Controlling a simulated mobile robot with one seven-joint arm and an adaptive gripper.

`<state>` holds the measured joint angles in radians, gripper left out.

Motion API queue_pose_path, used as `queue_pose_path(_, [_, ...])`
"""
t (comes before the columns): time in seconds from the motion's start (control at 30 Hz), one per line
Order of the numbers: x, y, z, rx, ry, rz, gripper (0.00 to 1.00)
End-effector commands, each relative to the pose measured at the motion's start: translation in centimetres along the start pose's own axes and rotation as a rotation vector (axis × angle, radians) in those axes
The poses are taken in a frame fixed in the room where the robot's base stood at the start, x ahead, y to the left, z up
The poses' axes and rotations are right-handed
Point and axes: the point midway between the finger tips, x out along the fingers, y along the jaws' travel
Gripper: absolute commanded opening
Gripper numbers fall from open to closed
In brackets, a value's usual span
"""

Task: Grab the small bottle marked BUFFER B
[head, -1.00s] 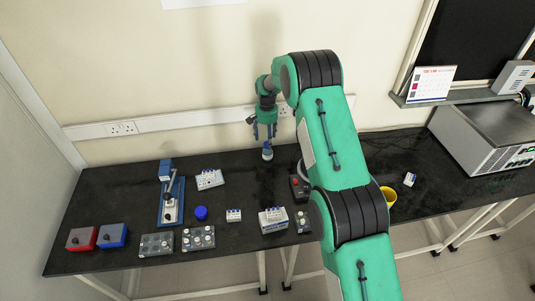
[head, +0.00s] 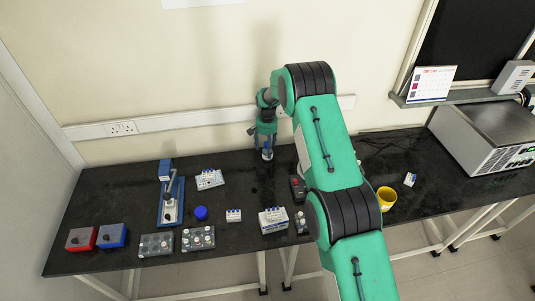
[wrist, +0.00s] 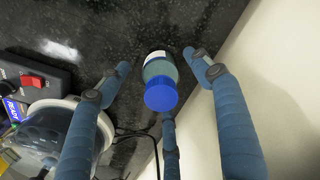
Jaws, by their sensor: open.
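A small bottle (wrist: 159,68) with a blue cap (wrist: 160,94) stands on the black bench and is seen from above in the wrist view. A white band shows on its far side, but no writing is readable. In the head view the bottle (head: 267,154) is at the back of the bench, under my gripper (head: 266,143). In the wrist view my gripper (wrist: 162,82) is open, its blue fingers spread around the bottle with gaps between. I cannot tell how far the fingertips reach down beside it.
A black device with a red switch (wrist: 33,82) and a clear, white-rimmed vessel (wrist: 52,130) are left of my fingers in the wrist view. The wall (wrist: 285,75) is close on the right. A yellow cup (head: 386,198) stands farther right on the bench.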

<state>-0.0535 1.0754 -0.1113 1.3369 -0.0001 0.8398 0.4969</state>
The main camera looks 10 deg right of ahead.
Motion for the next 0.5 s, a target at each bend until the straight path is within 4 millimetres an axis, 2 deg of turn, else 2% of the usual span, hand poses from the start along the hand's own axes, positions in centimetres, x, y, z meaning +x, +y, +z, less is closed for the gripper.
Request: queue_pose_path(0.5, [4.7, 0.2, 0.0, 0.000, -0.001, 0.001, 0.65])
